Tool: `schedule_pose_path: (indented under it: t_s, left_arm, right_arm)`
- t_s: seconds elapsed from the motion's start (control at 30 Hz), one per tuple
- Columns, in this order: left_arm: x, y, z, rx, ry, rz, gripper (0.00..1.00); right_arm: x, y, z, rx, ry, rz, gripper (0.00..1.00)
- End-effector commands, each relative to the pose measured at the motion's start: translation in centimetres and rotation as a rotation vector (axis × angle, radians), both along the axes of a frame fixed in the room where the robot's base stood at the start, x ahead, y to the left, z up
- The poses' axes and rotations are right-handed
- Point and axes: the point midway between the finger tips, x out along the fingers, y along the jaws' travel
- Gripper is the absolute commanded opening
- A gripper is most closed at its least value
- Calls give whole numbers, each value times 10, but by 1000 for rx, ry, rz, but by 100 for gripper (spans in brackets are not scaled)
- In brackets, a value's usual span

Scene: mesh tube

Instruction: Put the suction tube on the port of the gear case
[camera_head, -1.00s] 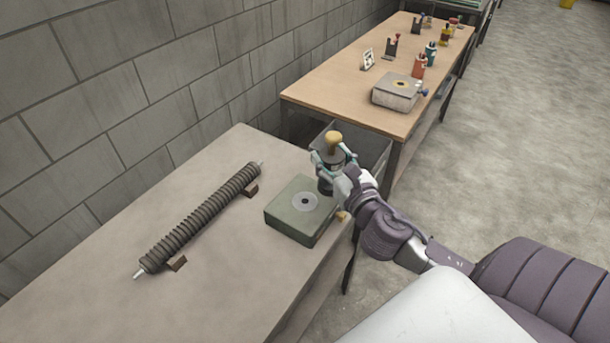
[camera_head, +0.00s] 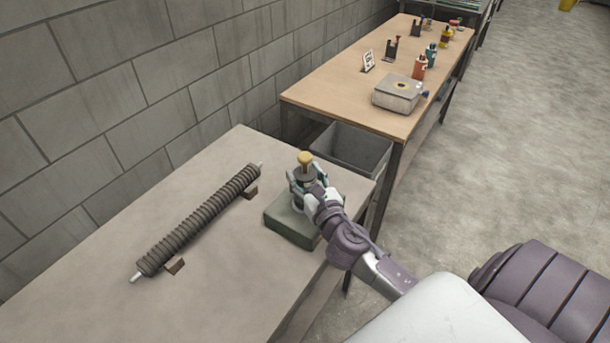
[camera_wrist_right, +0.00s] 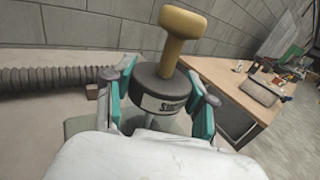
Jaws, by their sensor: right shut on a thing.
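My right gripper (camera_head: 305,186) is shut on a dark grey cylinder (camera_wrist_right: 158,88) with a tan-yellow knob (camera_head: 305,160) on top and a partly legible label. A pale stem shows below the cylinder in the wrist view. The gripper holds it upright, over the green box (camera_head: 290,229), which looks like the gear case. The box's top opening is hidden behind the gripper, so contact cannot be told. A dark ribbed tube (camera_head: 200,218) with pale ends, possibly the suction tube, lies left of the box. It also shows in the wrist view (camera_wrist_right: 50,80). My left gripper is not in view.
The near table (camera_head: 110,250) is clear around the tube and has small brown blocks (camera_head: 175,265) under it. A grey bin (camera_head: 350,150) stands between the tables. The far wooden table (camera_head: 335,93) carries a pale box (camera_head: 397,94) and several bottles. A block wall runs behind.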

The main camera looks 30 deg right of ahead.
Motion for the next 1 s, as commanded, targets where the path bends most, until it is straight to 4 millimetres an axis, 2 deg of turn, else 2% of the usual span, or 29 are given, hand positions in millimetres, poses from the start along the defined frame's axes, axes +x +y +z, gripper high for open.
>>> schedule_pose_path:
  t_s: [0.1,0.13,0.27,0.67,0.77,1.0]
  left_arm:
    - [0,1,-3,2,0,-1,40]
    - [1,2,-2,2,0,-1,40]
    - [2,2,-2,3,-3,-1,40]
    - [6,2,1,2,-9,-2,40]
    - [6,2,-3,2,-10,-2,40]
    - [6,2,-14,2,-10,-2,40]
  right_arm:
    - [0,0,-4,0,-1,0,14]
    - [0,0,-3,0,0,0,59]
    - [0,0,-3,0,1,0,80]
    - [-2,0,0,0,2,0,81]
    - [-15,3,-3,1,3,1,81]
    - [-66,13,-4,2,4,1,81]
